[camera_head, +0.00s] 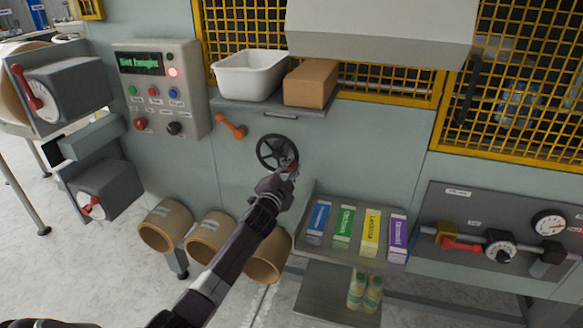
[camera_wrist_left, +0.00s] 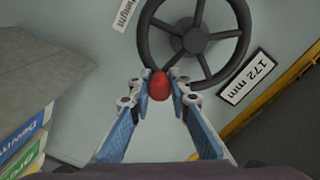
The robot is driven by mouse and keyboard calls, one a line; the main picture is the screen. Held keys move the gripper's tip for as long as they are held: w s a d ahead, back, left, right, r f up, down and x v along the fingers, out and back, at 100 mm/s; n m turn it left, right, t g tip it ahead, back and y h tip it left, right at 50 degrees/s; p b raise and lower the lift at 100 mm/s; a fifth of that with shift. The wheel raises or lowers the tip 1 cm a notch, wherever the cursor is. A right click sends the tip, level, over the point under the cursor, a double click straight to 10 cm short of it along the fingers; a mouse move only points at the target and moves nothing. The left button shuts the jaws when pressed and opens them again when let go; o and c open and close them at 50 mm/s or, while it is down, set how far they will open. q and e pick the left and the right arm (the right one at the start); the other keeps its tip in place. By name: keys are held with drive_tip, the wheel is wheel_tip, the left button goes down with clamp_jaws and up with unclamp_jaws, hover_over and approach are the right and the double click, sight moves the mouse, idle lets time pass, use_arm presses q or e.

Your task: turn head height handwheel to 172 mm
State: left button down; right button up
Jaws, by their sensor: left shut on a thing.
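The black spoked handwheel (camera_head: 276,152) is on the grey-green machine panel, below the shelf. It also shows at the top of the left wrist view (camera_wrist_left: 194,40), partly cut off by the picture edge. Its red knob (camera_wrist_left: 159,86) sits on the rim. My left gripper (camera_head: 289,168) is at the lower right of the wheel in the head view. In the left wrist view its fingers (camera_wrist_left: 160,88) are closed on the red knob from both sides. A label reading "172 mm" (camera_wrist_left: 247,76) is beside the wheel. My right gripper is not in view.
A shelf above holds a white bin (camera_head: 249,76) and a brown box (camera_head: 311,83). An orange lever (camera_head: 230,125) is left of the wheel. Several coloured cartons stand on a rack (camera_head: 318,254) at lower right. Rolls (camera_head: 166,226) lie below left. A control box (camera_head: 161,89) is further left.

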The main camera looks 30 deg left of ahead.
use_arm(q)
drive_tip(key=c, duration=1.8)
unclamp_jaws()
drive_tip(key=v, duration=1.2)
